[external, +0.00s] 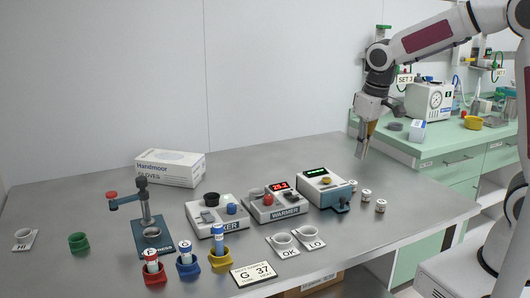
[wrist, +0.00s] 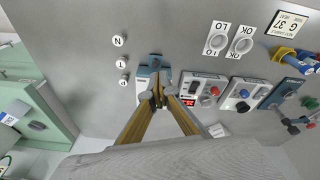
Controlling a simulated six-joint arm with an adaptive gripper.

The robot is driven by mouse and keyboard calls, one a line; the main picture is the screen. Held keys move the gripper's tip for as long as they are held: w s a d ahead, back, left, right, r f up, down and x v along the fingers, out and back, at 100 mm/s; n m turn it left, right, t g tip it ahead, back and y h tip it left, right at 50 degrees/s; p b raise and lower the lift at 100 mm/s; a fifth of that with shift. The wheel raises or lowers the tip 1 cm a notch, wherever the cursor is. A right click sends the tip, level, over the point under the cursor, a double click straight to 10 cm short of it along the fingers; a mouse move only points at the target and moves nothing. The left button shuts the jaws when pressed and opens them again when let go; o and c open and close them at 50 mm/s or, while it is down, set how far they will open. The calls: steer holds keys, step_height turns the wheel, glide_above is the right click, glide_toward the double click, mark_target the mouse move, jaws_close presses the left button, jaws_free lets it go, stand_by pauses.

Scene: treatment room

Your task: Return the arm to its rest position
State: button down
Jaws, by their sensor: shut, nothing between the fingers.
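My arm comes in from the right of the external view, and its gripper (external: 362,152) hangs pointing down above the right part of the steel table (external: 395,232). In the wrist view my gripper (wrist: 158,92) shows its two fingers meeting at the tips, shut with nothing between them. The fingers appear apart from everything on the table. They overlap part of the grey-and-blue device with a green display (external: 318,173) in the wrist view.
Small white-capped vials (external: 381,206) stand right of the device. The warmer (external: 273,203), a second machine (external: 217,219), a press (external: 150,220), coloured cups holding tubes (external: 186,264) and a glove box (external: 170,168) occupy the table. A green counter (external: 440,150) with equipment stands behind right.

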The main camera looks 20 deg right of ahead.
steer(key=s+d+r+m+t, duration=0.1)
steer(key=s+d+r, duration=0.1)
steer(key=s+d, duration=0.6)
steer(key=s+d+r+m+t, duration=0.2)
steer(key=s+d+r, duration=0.1)
steer(key=s+d, duration=0.5)
steer(key=shift+s+d+r+m, duration=0.3)
steer(key=shift+s, duration=1.1)
